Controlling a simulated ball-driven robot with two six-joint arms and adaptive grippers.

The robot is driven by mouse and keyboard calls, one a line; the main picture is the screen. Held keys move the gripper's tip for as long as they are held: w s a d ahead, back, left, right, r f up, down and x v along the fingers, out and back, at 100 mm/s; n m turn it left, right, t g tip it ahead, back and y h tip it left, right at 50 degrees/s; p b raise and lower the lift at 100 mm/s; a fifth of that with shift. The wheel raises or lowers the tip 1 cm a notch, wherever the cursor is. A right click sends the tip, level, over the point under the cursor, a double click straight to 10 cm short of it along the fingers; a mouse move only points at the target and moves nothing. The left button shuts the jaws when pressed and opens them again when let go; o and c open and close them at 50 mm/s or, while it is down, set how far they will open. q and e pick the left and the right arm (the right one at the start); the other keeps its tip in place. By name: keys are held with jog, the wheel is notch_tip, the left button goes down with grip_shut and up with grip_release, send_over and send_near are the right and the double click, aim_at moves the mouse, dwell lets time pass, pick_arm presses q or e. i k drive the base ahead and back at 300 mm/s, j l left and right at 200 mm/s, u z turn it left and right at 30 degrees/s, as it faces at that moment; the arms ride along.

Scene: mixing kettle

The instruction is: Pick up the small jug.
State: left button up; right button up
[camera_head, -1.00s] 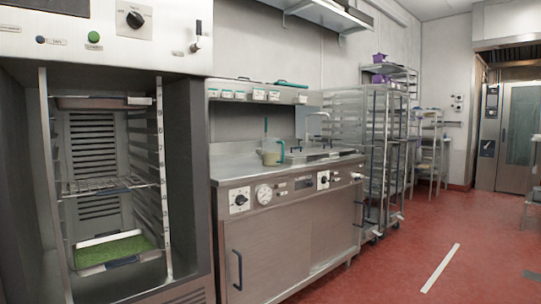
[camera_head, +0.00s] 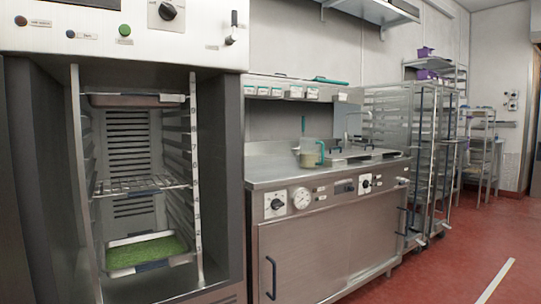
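Neither of my grippers shows in the head view.
An open oven cabinet (camera_head: 138,180) with racks and a tray of green food (camera_head: 146,252) stands close on the left. Wheeled steel racks (camera_head: 425,165) stand right of the kettle unit. The red floor (camera_head: 465,250) is free at the right.

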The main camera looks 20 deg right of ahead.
aim_at(309, 147)
jog(key=i+l+u, duration=0.25)
jog(key=l, duration=0.35)
jog(key=i+l+u, duration=0.15)
jog(key=i+l, duration=0.15)
jog(key=i+l+u, duration=0.1)
jog(key=l, duration=0.3)
jog(key=i+l+u, duration=0.15)
jog(key=l, duration=0.2)
jog(key=i+l+u, duration=0.1)
jog(key=l, duration=0.3)
